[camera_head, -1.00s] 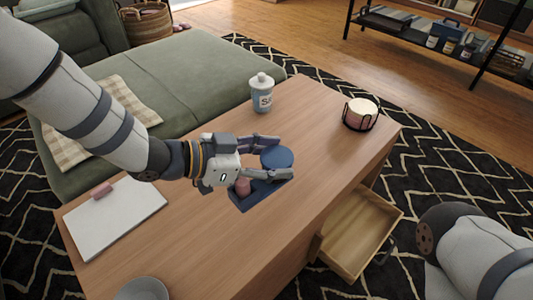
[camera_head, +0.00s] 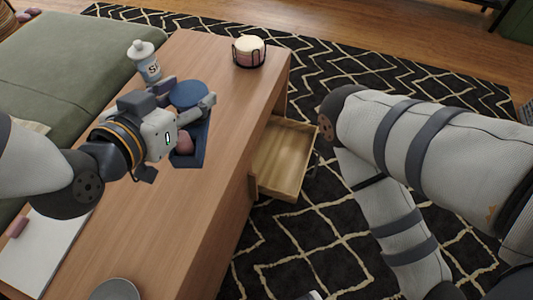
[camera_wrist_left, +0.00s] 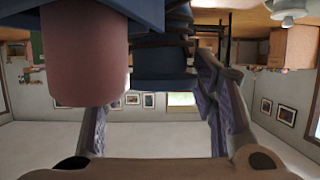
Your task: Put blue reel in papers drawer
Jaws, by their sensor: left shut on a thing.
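The blue reel (camera_head: 189,92), with a round flat top, is between the fingers of my left gripper (camera_head: 186,103), which is shut on it over the table. In the left wrist view, blue layered shapes (camera_wrist_left: 165,62) show beyond the fingers, partly hidden by a pink cylinder. A dark blue tray (camera_head: 186,159) holding a pink piece (camera_head: 184,142) lies just under and in front of the gripper. The wooden drawer (camera_head: 283,160) is pulled out from the table's right side and looks empty. My right arm is on the right; its gripper is not clearly visible.
The wooden table (camera_head: 205,205) has bare room in front of the tray. A white-lidded jar (camera_head: 147,65) and a candle in a black holder (camera_head: 248,51) stand toward its far end. A clipboard (camera_head: 40,250) and grey bowl (camera_head: 115,290) are near. A green sofa (camera_head: 75,60) adjoins it.

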